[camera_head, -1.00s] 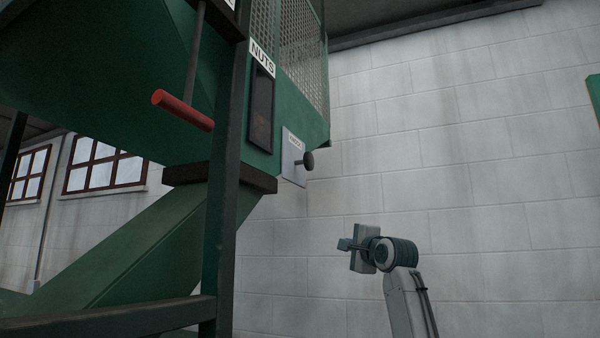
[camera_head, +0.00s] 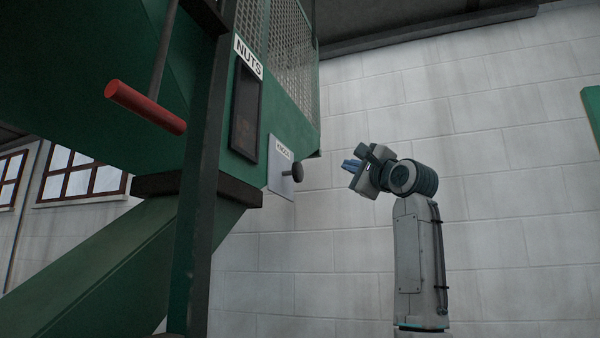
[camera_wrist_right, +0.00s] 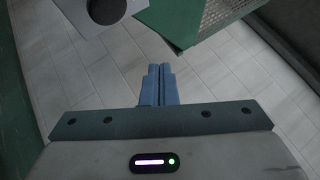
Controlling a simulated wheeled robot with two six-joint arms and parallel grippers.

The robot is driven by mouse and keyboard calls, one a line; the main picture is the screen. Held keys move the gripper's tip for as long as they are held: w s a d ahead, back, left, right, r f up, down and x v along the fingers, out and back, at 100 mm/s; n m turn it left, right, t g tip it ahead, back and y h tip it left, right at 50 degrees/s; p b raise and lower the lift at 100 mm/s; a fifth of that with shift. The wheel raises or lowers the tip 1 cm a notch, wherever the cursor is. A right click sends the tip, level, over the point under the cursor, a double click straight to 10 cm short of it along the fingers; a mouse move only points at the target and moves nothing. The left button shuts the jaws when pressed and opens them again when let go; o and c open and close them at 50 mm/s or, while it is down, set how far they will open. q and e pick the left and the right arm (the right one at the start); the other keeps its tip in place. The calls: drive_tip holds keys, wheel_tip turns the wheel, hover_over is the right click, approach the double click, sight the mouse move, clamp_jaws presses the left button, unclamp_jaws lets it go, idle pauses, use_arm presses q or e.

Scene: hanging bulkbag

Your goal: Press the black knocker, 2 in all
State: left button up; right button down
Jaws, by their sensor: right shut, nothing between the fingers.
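The black knocker (camera_head: 297,171) is a round dark knob on a short stem. It stands out from a pale plate (camera_head: 281,166) on the green machine's side. In the right wrist view the knocker (camera_wrist_right: 107,10) shows at the top left, cut by the frame edge. My right gripper (camera_head: 350,165) is to the right of the knocker in the head view, at about its height and apart from it. In the wrist view its blue fingers (camera_wrist_right: 158,84) are together with nothing between them. My left gripper is not in view.
The green machine has a "NUTS" label (camera_head: 248,57), a dark window (camera_head: 244,112), a red handle (camera_head: 145,107) and a mesh panel (camera_head: 290,45). A dark post (camera_head: 200,190) stands in front. A white block wall (camera_head: 480,150) is behind my right arm.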

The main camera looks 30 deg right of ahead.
sight(298, 172)
drive_tip(key=w+a+p, duration=0.3)
drive_tip(key=w+a, duration=0.2)
drive_tip(key=w, duration=0.2)
drive_tip(key=shift+a, duration=0.3)
drive_tip(key=shift+w+a, duration=0.1)
drive_tip(key=shift+a, duration=0.05)
idle(1.9)
drive_tip(key=shift+w+a, duration=0.15)
drive_tip(key=shift+w, duration=0.05)
